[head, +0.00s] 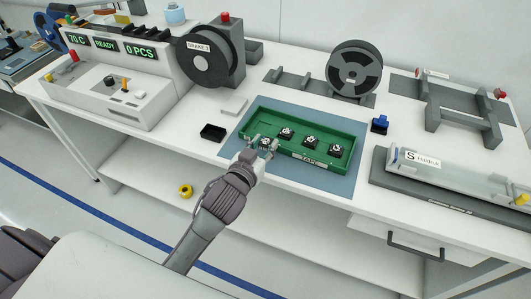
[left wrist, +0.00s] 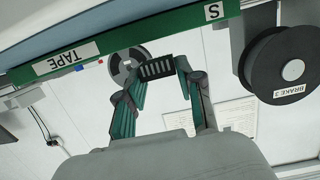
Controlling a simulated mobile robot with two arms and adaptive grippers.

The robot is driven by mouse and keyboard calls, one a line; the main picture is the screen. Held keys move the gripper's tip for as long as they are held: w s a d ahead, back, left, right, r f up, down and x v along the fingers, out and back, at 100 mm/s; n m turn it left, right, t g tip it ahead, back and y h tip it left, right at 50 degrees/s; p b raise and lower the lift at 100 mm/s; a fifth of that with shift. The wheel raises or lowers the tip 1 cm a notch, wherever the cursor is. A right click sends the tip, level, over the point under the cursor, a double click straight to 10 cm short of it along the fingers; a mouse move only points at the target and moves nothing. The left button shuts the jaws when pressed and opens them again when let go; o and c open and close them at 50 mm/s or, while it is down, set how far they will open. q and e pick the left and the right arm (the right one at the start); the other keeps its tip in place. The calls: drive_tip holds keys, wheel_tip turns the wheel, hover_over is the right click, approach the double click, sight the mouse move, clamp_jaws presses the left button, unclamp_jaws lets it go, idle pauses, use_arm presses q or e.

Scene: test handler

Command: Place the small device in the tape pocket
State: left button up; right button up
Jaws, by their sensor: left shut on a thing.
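The small device (left wrist: 157,69) is dark with a row of pale ridges. It sits between the fingertips of my left gripper (left wrist: 155,72) in the left wrist view. In the head view my left gripper (head: 262,143) is at the left front part of the green tape tray (head: 349,130), labelled TAPE, with a black device between or just under its fingers. I cannot tell whether the held device touches a pocket. Other black devices sit in the tray, one at the left (head: 287,132), one in the middle (head: 311,142), one at the right (head: 336,150). My right gripper is not in view.
A black open box (head: 213,132) and a pale block (head: 234,106) stand left of the tray. A blue-topped piece (head: 379,124) is to its right. The brake reel (head: 208,58) stands behind left, another reel (head: 355,69) behind. A clear-covered rail (head: 460,178) lies at right.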

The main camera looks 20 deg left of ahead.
use_arm(q)
drive_tip(key=shift+w+f, duration=0.2)
drive_tip(key=shift+w, duration=0.05)
drive_tip(key=shift+f, duration=2)
drive_tip(key=shift+f, duration=0.15)
drive_tip(key=o, duration=1)
drive_tip(key=shift+c, duration=0.2)
